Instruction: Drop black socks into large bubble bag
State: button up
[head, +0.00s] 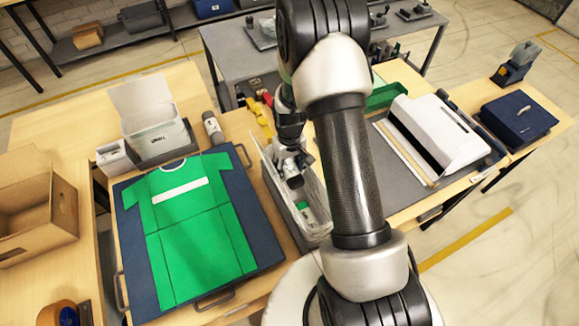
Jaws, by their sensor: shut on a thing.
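My gripper (294,172) points down over a tall, narrow, pale open container (318,238) in the middle of the table. It looks like the large bubble bag held open, but I cannot be sure. A small dark bundle (295,182), seemingly the black socks, is between the fingers, which are shut on it. It is at or just inside the container's opening; the exact height is hard to tell. A green and white item (304,210) shows inside the container, below and in front of the gripper. My arm hides the container's right side.
A green shirt (190,220) lies flat on a dark blue board (128,265) to the left. Behind it stand an open clear bin (158,146) and a grey bottle (212,127). A cardboard box (62,210) is far left. A white machine (435,133) and blue case (518,118) are right.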

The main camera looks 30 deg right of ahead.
jog(key=shift+s, duration=0.1)
dwell(0.3)
jog(key=o, duration=1)
jog(key=shift+c, duration=1.1)
jog(key=shift+o, duration=0.5)
jog(key=shift+r, duration=0.15)
jog(key=shift+o, duration=0.2)
jog(key=shift+r+p, duration=1.05)
jog(key=shift+r, duration=0.65)
jog(key=shift+o, duration=1.4)
jog(key=shift+r+p, duration=0.65)
jog(key=shift+r, duration=0.3)
jog(key=shift+r+p, duration=0.4)
jog(key=shift+r, duration=0.35)
